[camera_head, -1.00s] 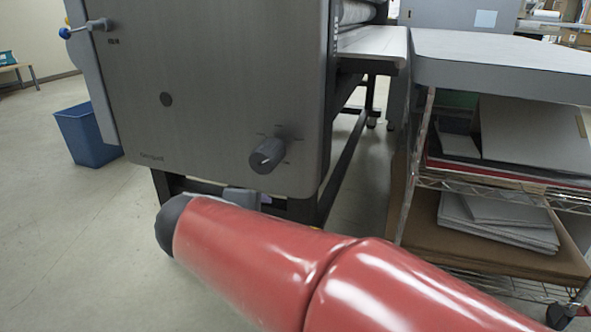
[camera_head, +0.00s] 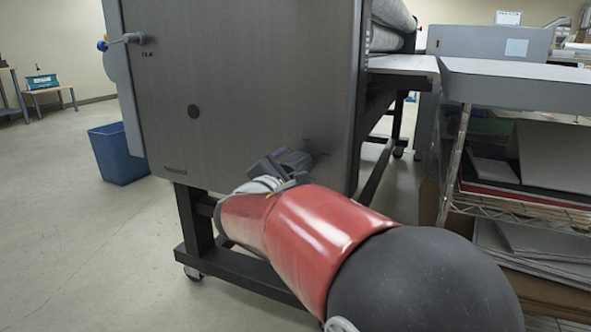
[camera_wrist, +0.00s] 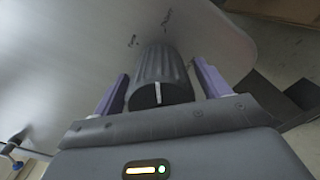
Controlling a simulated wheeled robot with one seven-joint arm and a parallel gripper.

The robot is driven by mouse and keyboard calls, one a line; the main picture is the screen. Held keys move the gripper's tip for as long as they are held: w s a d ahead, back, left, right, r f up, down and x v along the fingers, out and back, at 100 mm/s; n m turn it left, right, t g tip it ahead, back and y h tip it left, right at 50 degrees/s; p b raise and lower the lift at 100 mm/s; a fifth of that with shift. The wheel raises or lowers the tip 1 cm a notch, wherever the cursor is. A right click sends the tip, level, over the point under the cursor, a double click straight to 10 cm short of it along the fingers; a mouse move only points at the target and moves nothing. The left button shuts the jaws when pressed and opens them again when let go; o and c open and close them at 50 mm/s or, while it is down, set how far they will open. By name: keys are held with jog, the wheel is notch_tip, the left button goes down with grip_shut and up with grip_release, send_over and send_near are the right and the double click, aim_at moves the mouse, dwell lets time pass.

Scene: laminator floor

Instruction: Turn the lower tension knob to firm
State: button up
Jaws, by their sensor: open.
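The lower tension knob (camera_wrist: 160,78) is a dark ribbed cylinder with a pale pointer line, on the grey side panel of the laminator (camera_head: 250,85). In the wrist view my gripper (camera_wrist: 160,85) is open, with one purple finger on each side of the knob and a gap showing at both sides. Small dark marks show on the panel beyond the knob; I cannot read them. In the head view my gripper (camera_head: 285,163) is at the panel's lower right, and it and my arm mostly hide the knob there.
A lever with a blue ball end (camera_head: 122,41) sticks out at the panel's upper left. A blue bin (camera_head: 115,155) stands on the floor at left. A wire shelf cart (camera_head: 520,200) with boards stands close on the right. The floor at left is open.

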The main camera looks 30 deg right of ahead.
jog(key=shift+x, duration=0.8)
jog(key=c, duration=1)
jog(key=shift+o, duration=0.2)
jog(key=shift+n, duration=0.4)
jog(key=n+p, duration=0.3)
jog(key=n, duration=0.1)
jog(key=shift+r+n, duration=0.15)
jog(key=shift+n, duration=0.25)
jog(key=n+p, duration=0.3)
jog(key=n, duration=0.2)
jog(key=shift+p, duration=0.3)
jog(key=shift+n, duration=0.3)
